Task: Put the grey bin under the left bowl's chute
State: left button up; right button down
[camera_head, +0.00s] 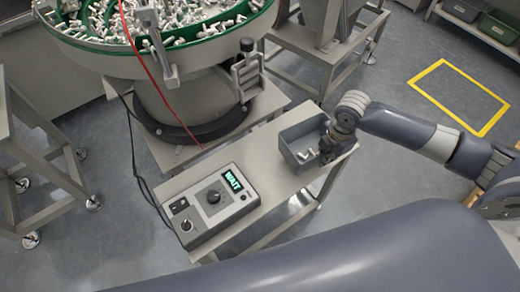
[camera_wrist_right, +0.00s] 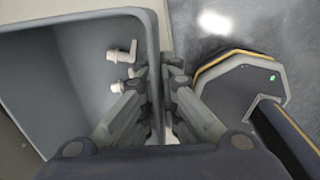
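The grey bin (camera_head: 292,157) stands on a narrow bench, with a few white parts inside. My right gripper (camera_head: 332,142) is at the bin's right wall. In the right wrist view, its fingers (camera_wrist_right: 157,75) straddle the wall of the bin (camera_wrist_right: 85,75), one inside and one outside, and look closed on it. A large bowl (camera_head: 205,55) with a green rim and many white parts is at the upper left. A grey chute-like fitting (camera_head: 246,78) is on its right side, left of and behind the bin. My left gripper is not in view.
A control box (camera_head: 208,207) with a green display reading WAIT sits on the bench's near left end. The bench top (camera_head: 255,160) between box and bin is clear. A yellow floor rectangle (camera_head: 430,92) and a shelf with dark bins (camera_head: 497,27) are at the right.

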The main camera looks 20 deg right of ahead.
jog(key=shift+w+d+n, duration=0.25)
jog(key=shift+d+n, duration=0.15)
jog(key=shift+n, duration=0.1)
jog(key=shift+w+a, duration=0.15)
jog(key=shift+a, duration=0.05)
jog(key=p, duration=0.2)
send_over(274, 160)
jog(key=shift+f, duration=0.75)
notch_tip(274, 160, down, 3)
jog(key=shift+r, duration=0.1)
jog(key=shift+f, duration=0.4)
